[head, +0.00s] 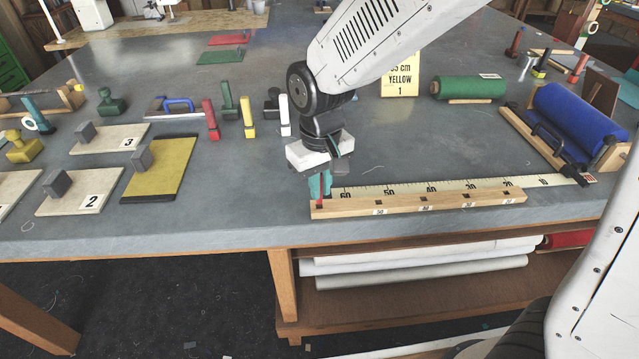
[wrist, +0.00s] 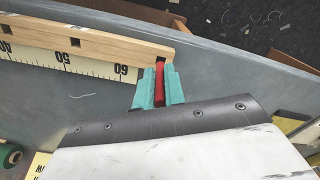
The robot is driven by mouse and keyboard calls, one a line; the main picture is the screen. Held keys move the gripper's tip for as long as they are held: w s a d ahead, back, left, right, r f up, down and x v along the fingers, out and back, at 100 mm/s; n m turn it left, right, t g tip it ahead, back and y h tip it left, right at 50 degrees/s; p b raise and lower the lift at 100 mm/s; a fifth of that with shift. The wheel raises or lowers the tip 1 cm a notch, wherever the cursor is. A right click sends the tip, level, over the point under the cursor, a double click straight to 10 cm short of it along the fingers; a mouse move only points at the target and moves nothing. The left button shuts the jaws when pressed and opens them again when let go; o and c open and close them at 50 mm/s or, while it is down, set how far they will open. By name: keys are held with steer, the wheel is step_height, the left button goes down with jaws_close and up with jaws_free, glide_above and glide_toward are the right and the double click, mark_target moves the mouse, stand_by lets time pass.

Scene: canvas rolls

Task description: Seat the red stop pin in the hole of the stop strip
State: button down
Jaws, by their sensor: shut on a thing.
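The stop strip (head: 400,203) is a long pale wooden bar with dark square holes, lying along the front of the bench; it also shows in the wrist view (wrist: 115,42). My gripper (head: 319,186), with teal fingers, is shut on the red stop pin (head: 321,192) at the strip's left end. In the wrist view the pin (wrist: 160,82) stands between the fingers (wrist: 159,88), its far end at the dark end hole of the strip. The pin looks roughly upright. I cannot tell whether its lower end is inside the hole or just above it.
A measuring rule (head: 440,187) lies behind the strip. A blue canvas roll (head: 568,120) sits in a wooden holder at right. A yellow card (head: 400,80) and a green roll (head: 468,88) are farther back. Several stamps and boards are at left. The bench front edge is close.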

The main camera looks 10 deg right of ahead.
steer(key=shift+f, duration=1.5)
steer(key=c, duration=1.4)
jaws_free()
steer(key=shift+r, duration=0.1)
step_height(320, 180, up, 8)
steer(key=shift+f, duration=0.15)
steer(key=s+d+r+m, duration=0.1)
steer(key=s+d+r, duration=0.2)
steer(key=s+d, duration=0.3)
steer(key=s+d+r+m+t, duration=0.1)
steer(key=s+d+r+m, duration=0.1)
steer(key=s+d, duration=0.4)
steer(key=s+d+r+m, duration=0.2)
steer(key=s+d+r, duration=0.1)
steer(key=s+d, duration=0.4)
steer(key=shift+d+r, duration=0.3)
steer(key=shift+d, duration=0.4)
